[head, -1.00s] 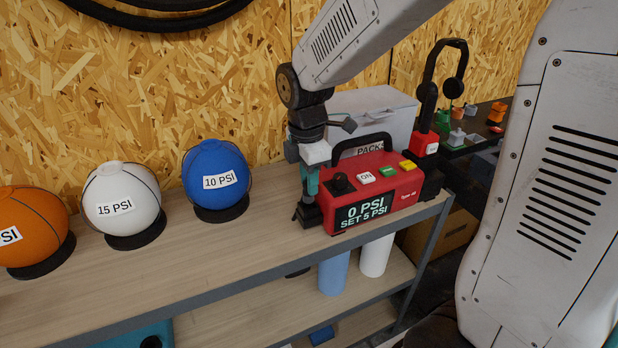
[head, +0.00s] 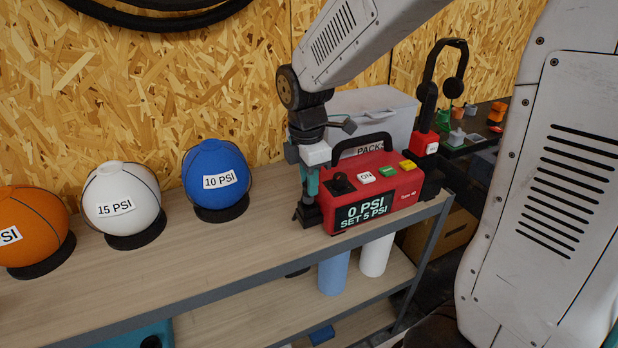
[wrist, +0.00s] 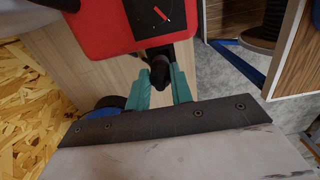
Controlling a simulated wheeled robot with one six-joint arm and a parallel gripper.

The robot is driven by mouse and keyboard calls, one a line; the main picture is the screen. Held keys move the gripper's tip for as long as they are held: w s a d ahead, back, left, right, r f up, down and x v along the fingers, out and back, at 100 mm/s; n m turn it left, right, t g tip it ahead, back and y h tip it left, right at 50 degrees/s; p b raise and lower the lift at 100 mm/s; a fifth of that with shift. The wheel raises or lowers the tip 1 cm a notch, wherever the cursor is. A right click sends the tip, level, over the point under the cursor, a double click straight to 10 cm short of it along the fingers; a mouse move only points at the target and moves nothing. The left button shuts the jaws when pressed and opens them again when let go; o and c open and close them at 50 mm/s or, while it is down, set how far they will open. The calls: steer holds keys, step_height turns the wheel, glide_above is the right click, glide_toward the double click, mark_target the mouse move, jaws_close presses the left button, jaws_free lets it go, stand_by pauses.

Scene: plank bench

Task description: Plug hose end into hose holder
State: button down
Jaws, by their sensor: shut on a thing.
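The red compressor (head: 395,184) stands on the bench, its display reading 0 PSI, SET 5 PSI. My gripper (head: 307,192) is at its left side, pointing down. In the wrist view my teal fingers (wrist: 159,86) are shut on a dark, stubby piece, the hose end (wrist: 160,70). The hose end lies right against a black part on the side of the red compressor body (wrist: 105,30). I cannot tell the hose holder apart from this black part, nor whether the hose end sits inside it or only beside it. The head view mostly hides this spot behind the gripper.
Blue (head: 215,172), white (head: 120,199) and orange (head: 30,228) balls sit on black rings to the left. A grey box (head: 365,110) is behind the compressor. The bench top (head: 262,222) between the blue ball and the gripper is clear.

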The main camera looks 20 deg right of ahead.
steer(key=shift+f, duration=1.4)
steer(key=c, duration=1.1)
jaws_free()
steer(key=shift+c, duration=0.2)
steer(key=shift+r, duration=0.1)
step_height(320, 180, up, 8)
steer(key=shift+a+f, duration=0.15)
steer(key=shift+f, duration=0.05)
